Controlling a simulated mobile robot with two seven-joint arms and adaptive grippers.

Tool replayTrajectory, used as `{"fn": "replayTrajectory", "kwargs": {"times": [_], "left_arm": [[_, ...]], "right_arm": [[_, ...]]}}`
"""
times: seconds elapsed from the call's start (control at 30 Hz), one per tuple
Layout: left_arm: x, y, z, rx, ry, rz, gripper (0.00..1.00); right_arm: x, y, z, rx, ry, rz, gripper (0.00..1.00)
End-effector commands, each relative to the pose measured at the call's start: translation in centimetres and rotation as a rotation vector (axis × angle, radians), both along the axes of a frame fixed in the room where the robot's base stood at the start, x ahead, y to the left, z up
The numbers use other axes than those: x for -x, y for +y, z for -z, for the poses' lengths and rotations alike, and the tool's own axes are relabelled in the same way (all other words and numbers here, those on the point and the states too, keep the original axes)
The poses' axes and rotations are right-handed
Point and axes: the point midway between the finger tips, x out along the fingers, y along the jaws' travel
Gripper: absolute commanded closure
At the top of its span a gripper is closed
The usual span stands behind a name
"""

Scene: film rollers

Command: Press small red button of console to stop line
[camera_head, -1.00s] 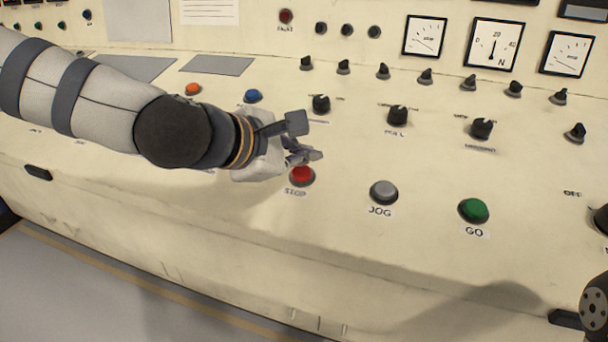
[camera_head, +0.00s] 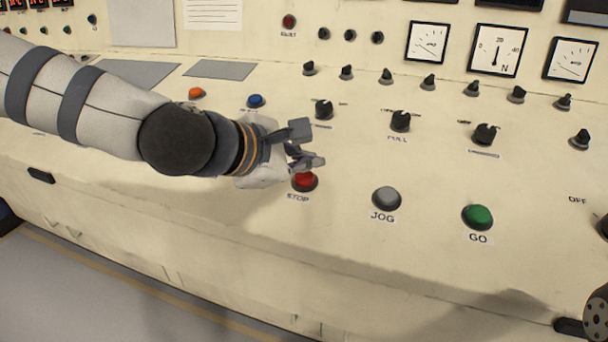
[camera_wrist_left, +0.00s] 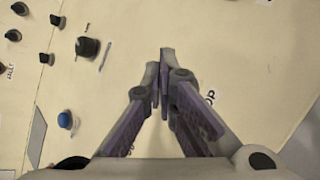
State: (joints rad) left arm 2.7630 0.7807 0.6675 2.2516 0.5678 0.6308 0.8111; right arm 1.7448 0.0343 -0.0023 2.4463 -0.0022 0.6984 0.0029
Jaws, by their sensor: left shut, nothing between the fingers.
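The small red button (camera_head: 304,182) sits on the sloping cream console (camera_head: 250,220), above the label STOP. My left gripper (camera_head: 318,161) is at the button's upper edge in the head view and partly overlaps it. I cannot tell whether the fingertips touch it. In the left wrist view the fingers (camera_wrist_left: 164,58) are shut with nothing between them. There the red button is hidden behind the fingers, and only part of the STOP label shows beside them.
A grey JOG button (camera_head: 387,198) and a green GO button (camera_head: 478,216) stand to the right. A blue button (camera_head: 256,101) and an orange button (camera_head: 196,93) are behind. Black knobs (camera_head: 400,121) stand further back. The console front has bare room.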

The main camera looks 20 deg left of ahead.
Motion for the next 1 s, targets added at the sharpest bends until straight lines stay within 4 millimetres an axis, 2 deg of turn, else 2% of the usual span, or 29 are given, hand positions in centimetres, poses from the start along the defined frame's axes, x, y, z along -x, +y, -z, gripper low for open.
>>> {"fn": "replayTrajectory", "kwargs": {"times": [1.0], "left_arm": [[-0.21, 0.01, 0.82, 0.0, -0.001, -0.001, 1.0]], "right_arm": [[0.2, 0.0, 0.23, 0.0, 0.007, 0.0, 0.6]]}}
